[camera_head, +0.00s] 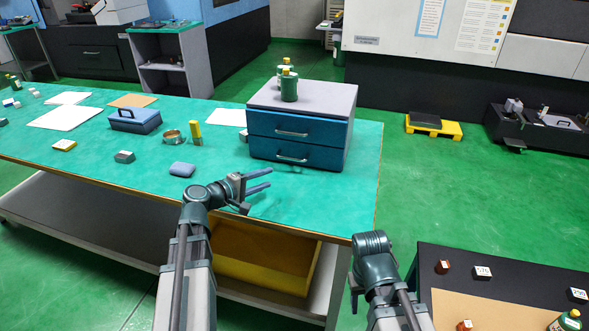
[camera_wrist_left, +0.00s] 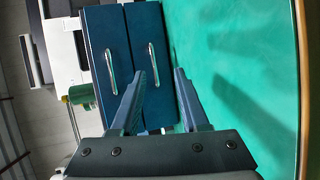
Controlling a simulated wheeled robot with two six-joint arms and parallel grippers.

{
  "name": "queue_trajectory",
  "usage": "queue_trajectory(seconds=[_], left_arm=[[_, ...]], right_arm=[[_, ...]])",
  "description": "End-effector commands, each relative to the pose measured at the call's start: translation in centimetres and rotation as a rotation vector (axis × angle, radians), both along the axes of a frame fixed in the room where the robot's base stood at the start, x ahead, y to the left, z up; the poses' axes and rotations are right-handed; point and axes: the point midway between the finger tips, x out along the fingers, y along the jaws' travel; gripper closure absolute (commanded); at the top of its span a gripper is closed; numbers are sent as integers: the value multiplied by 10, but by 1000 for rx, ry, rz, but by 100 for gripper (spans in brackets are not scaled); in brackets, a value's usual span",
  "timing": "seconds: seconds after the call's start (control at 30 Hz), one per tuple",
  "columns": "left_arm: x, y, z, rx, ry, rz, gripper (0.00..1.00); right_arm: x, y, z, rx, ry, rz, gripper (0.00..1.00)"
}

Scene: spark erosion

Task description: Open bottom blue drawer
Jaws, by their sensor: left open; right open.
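The blue two-drawer cabinet (camera_head: 328,100) stands on the green table with both drawers shut. Its bottom blue drawer (camera_head: 325,159) has a silver bar handle (camera_head: 292,157). In the left wrist view the cabinet is turned sideways, with the bottom drawer (camera_wrist_left: 141,30) on the right and its handle (camera_wrist_left: 153,66) in line with the gap between my fingertips. My left gripper (camera_head: 270,179) is open and empty, in front of and slightly left of the bottom drawer, apart from the handle. My right arm is low at the right in the head view; its fingers are not visible.
Green bottles (camera_head: 289,87) stand on the cabinet top. The table (camera_head: 335,205) is clear before the drawers. A black table (camera_head: 510,285) stands at right.

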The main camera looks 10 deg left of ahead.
Motion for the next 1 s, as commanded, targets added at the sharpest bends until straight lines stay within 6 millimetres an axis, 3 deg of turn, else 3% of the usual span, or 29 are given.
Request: queue_trajectory(seconds=[0.1, 0.33, 0.47, 1.0], left_arm=[[2, 23, 2, -55, -27, 60, 55], [4, 30, 6, -75, -39, 79, 55], [15, 26, 3, -74, -38, 77, 55], [105, -17, -18, -71, -37, 73, 55]], right_arm=[[0, 0, -9, 0, 0, 0, 50], [0, 0, -9, 0, 0, 0, 50], [0, 0, -12, 0, 0, 0, 50], [0, 0, -31, 0, 0, 0, 50]])
